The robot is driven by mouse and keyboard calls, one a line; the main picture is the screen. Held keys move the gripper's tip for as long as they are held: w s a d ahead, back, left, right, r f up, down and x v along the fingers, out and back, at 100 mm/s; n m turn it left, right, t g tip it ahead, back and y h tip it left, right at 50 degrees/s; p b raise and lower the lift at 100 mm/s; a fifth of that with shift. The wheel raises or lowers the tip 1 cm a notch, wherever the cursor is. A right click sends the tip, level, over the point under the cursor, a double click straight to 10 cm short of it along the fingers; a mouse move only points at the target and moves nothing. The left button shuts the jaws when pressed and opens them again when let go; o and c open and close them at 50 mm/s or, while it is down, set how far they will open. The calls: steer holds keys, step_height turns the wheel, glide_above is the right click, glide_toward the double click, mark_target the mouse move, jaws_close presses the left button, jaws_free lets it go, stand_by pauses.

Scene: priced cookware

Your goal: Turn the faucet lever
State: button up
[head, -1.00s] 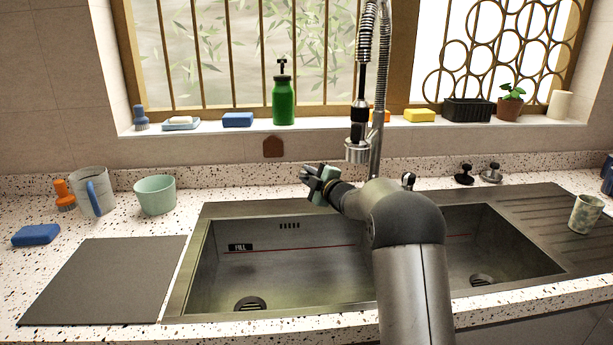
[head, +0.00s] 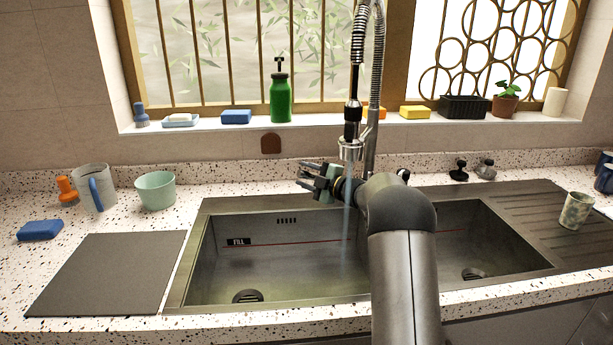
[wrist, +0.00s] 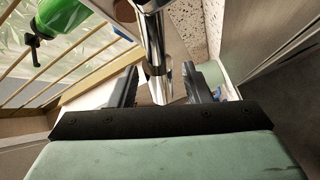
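The chrome faucet (head: 370,140) stands behind the sink, its spray head (head: 351,148) hanging over the basin. A stream of water (head: 347,225) runs from the spray head into the basin. A small dark lever-like part (head: 403,174) shows just right of the faucet base, partly hidden behind my arm. My gripper (head: 303,173) is left of the spray head with its fingers apart, pointing left. In the wrist view, chrome faucet parts (wrist: 153,45) show between and beyond the open fingers (wrist: 160,88); I cannot tell whether they touch.
The steel sink (head: 290,255) has two basins. A grey mat (head: 110,275), green bowl (head: 156,190), jug (head: 95,187) and blue sponge (head: 40,230) lie left. A cup (head: 576,211) stands right. A green soap bottle (head: 280,98) stands on the sill.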

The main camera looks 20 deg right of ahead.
steer(key=b+v, duration=0.2)
steer(key=v, duration=1.5)
steer(key=shift+s+d, duration=0.2)
steer(key=shift+w, duration=0.1)
steer(key=s+a+r+m+h+p, duration=0.1)
steer(key=a+r+m+h+p, duration=0.3)
steer(key=m+h, duration=0.6)
steer(key=s+a+f+m+g+p, duration=0.1)
steer(key=s+a+g, duration=0.4)
steer(key=s, duration=0.7)
steer(key=s+a+f+m+g+p, duration=0.1)
steer(key=s+a+f+m+g, duration=0.3)
steer(key=s, duration=0.9)
steer(key=s+a+f+m+g+p, duration=0.1)
steer(key=s+a+f+m+g, duration=0.2)
steer(key=s+a, duration=0.5)
steer(key=s+m+g, duration=0.1)
steer(key=s+g, duration=0.1)
steer(key=s, duration=0.2)
steer(key=shift+s+a+g+p, duration=0.25)
steer(key=shift+a+g+p, duration=0.05)
steer(key=shift+a, duration=0.1)
